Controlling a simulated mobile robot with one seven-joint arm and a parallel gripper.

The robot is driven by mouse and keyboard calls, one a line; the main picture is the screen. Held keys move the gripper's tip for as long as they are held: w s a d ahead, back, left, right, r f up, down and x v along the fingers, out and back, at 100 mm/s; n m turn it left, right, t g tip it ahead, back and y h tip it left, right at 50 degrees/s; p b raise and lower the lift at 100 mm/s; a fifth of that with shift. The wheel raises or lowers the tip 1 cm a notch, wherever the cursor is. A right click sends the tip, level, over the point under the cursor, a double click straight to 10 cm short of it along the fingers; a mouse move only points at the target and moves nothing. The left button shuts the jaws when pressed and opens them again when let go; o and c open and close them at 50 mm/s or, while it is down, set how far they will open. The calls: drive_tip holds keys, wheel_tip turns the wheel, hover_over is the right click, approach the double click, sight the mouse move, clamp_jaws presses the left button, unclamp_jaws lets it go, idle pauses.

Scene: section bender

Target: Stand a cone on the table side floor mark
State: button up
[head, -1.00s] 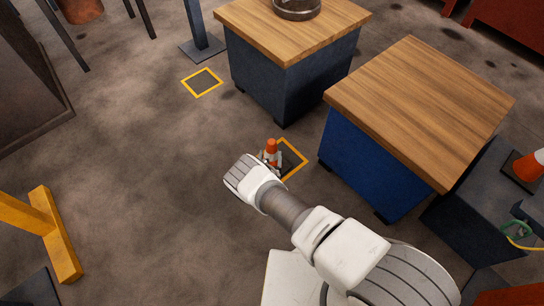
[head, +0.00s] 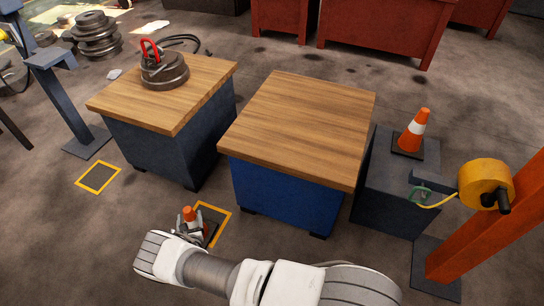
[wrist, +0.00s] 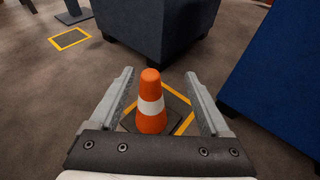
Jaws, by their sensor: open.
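An orange cone with a white band (wrist: 151,104) stands upright on the floor, seen in the wrist view; its orange top (head: 188,212) shows in the head view. Its dark base overlaps a yellow-edged floor mark (head: 225,213) beside the blue wood-topped table (head: 285,195). Whether the base lies fully inside the mark is hidden. The mark's yellow edge (wrist: 187,122) shows behind and right of the cone. My gripper (wrist: 160,78) is open, one finger on each side of the cone, with visible gaps. A second cone (head: 412,133) stands on a dark box at right.
Another yellow-edged mark (head: 99,178) lies on bare floor at left. A dark wood-topped table (head: 160,145) carries round weights (head: 165,72). An orange post (head: 490,225) with a yellow reel (head: 485,185) stands at right.

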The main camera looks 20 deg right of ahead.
drive_tip(key=w+d+r+m+g+h, duration=0.1)
drive_tip(key=w+d+r+m+h, duration=0.15)
drive_tip(key=r, duration=0.45)
drive_tip(key=w+d+r+m+h, duration=0.2)
drive_tip(key=w+d+r+m, duration=0.15)
drive_tip(key=r, duration=0.35)
drive_tip(key=w+d+r+m+g+h, duration=0.1)
drive_tip(key=w+d+r+m+h, duration=0.2)
drive_tip(key=r, duration=0.4)
drive_tip(key=s+d+r+m+g, duration=0.45)
drive_tip(key=d+r+m, duration=0.35)
drive_tip(key=r, duration=0.5)
drive_tip(key=s+d+r+m+g, duration=0.3)
drive_tip(key=s+d+r+m, duration=0.4)
drive_tip(key=r, duration=0.6)
drive_tip(key=s+d+r+m+g+y, duration=0.2)
drive_tip(key=s+d+r+m, duration=0.2)
drive_tip(key=s+r, duration=0.4)
drive_tip(key=s+a+r+m+t+y, duration=0.1)
drive_tip(key=s+r+m+y, duration=0.1)
drive_tip(key=s, duration=0.8)
drive_tip(key=s+a+r+m+t+y, duration=0.2)
drive_tip(key=s+m+y, duration=0.2)
drive_tip(key=s, duration=0.6)
drive_tip(key=shift+s+a+r+m, duration=0.2)
drive_tip(key=shift+s+r+m, duration=0.1)
drive_tip(key=shift+m, duration=0.3)
